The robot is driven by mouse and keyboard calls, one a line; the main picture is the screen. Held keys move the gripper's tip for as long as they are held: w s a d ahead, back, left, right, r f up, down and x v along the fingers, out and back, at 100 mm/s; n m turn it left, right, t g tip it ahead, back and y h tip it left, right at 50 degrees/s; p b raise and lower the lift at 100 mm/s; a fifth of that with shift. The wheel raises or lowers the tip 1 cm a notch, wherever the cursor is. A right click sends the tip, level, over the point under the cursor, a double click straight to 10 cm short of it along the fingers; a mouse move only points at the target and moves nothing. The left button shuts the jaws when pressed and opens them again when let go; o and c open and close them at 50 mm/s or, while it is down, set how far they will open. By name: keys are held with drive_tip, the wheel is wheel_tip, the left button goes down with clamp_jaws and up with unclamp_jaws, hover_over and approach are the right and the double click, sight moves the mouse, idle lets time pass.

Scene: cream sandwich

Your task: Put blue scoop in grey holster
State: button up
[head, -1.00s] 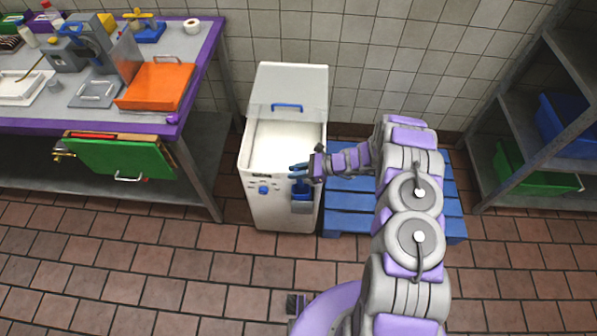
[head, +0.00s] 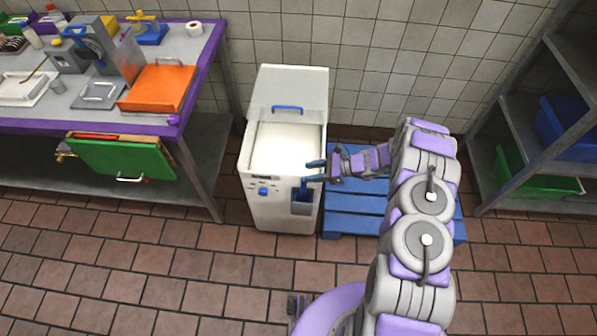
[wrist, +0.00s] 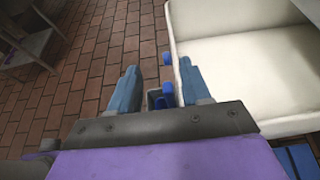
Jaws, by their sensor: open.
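The blue scoop (head: 303,190) stands in the grey holster (head: 301,209) on the front of the white bin, its handle pointing up. Its lower part is hidden by the holster. My gripper (head: 315,171) is open and empty, just up and to the right of the scoop, apart from it. In the wrist view my gripper's blue fingers (wrist: 160,86) are spread wide. The blue scoop (wrist: 168,90) and part of the grey holster (wrist: 154,97) show between and beyond them.
The white bin (head: 255,200) has a clear lid with a blue handle and a blue knob (head: 263,191) on its front. A blue pallet (head: 345,222) lies to its right. A purple-edged table (head: 205,65) stands at left, shelves at right. The floor in front is clear.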

drive_tip(key=p+v, duration=0.1)
drive_tip(key=v, duration=0.6)
wheel_tip(320, 180, up, 7)
drive_tip(key=s+n+g, duration=0.1)
drive_tip(key=n, duration=0.1)
drive_tip(key=s+a+r+n+g+h, duration=0.35)
drive_tip(key=s+r+n, duration=0.4)
drive_tip(key=r, duration=0.65)
drive_tip(key=s+d+r+n+h, duration=0.1)
drive_tip(key=s+r+n+h, duration=0.2)
drive_tip(key=s+r, duration=0.45)
drive_tip(key=s+d+r+n+h, duration=0.1)
drive_tip(key=s+r+n+h, duration=0.2)
drive_tip(key=s, duration=0.7)
drive_tip(key=s+d+r+n+t+h, duration=0.1)
drive_tip(key=s+d+h, duration=0.1)
drive_tip(key=s, duration=0.4)
drive_tip(key=s+d+r+n+t+h, duration=0.1)
drive_tip(key=s+d+r+n+h, duration=0.1)
drive_tip(key=s+d, duration=0.3)
drive_tip(key=shift+s+d+r, duration=0.3)
drive_tip(key=shift+s, duration=0.95)
